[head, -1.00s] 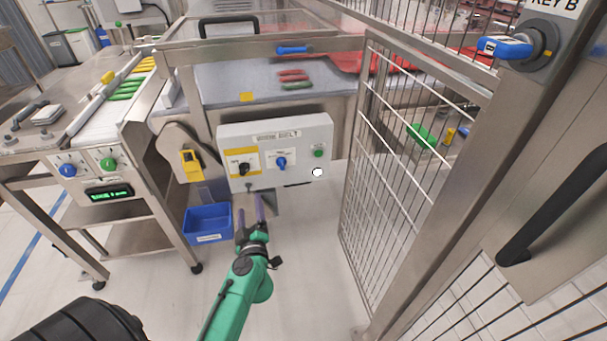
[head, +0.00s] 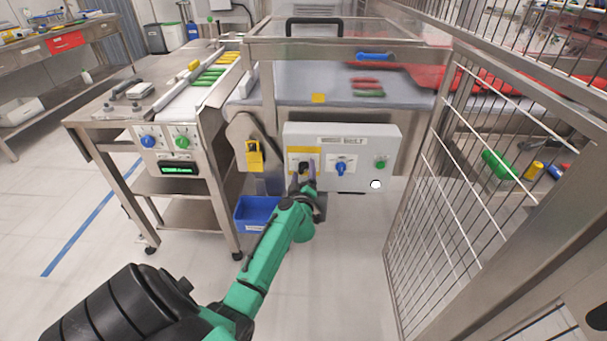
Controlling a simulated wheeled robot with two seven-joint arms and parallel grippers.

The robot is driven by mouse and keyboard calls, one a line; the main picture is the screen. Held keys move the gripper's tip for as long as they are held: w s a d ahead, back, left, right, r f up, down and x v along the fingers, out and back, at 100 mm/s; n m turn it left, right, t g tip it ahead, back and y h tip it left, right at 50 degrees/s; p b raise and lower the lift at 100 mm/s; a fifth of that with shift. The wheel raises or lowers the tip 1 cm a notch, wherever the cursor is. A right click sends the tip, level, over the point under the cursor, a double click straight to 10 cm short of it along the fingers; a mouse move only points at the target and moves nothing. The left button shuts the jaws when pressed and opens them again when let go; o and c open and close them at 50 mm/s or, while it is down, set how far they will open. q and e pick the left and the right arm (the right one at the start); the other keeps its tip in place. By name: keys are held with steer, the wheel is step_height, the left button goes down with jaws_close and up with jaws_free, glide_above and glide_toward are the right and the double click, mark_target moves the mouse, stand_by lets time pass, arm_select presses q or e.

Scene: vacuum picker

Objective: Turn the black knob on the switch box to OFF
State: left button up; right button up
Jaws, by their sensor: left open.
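The grey switch box (head: 362,178) is fixed under the front of the belt machine. The black knob (head: 303,168) sits on a yellow plate (head: 292,157) at the left of its face. My left gripper (head: 303,170) is open in front of the black knob, with one finger on each side of it in the picture. Whether the fingers touch the knob cannot be told. The knob is partly hidden by the gripper, and its pointer cannot be read. A blue knob (head: 341,168) and a green button (head: 380,164) are to the right. My right gripper is not in view.
A yellow lockout piece (head: 254,156) hangs left of the box. A blue bin (head: 257,211) is below it. A wire mesh fence (head: 450,190) stands close on the right. The floor below the box is clear.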

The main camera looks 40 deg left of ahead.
arm_select(q)
jaws_close()
steer(key=shift+n, duration=0.3)
steer(key=shift+r+n+p, duration=0.1)
steer(key=shift+n+p, duration=0.75)
steer(key=shift+n, duration=0.25)
steer(key=shift+n+p, duration=0.35)
steer(key=shift+n, duration=0.55)
steer(key=n, duration=0.2)
steer(key=shift+n, duration=0.3)
steer(key=n, duration=0.5)
steer(key=shift+n+p, duration=0.3)
steer(key=shift+p, duration=0.1)
steer(key=n, duration=0.5)
steer(key=shift+d, duration=0.1)
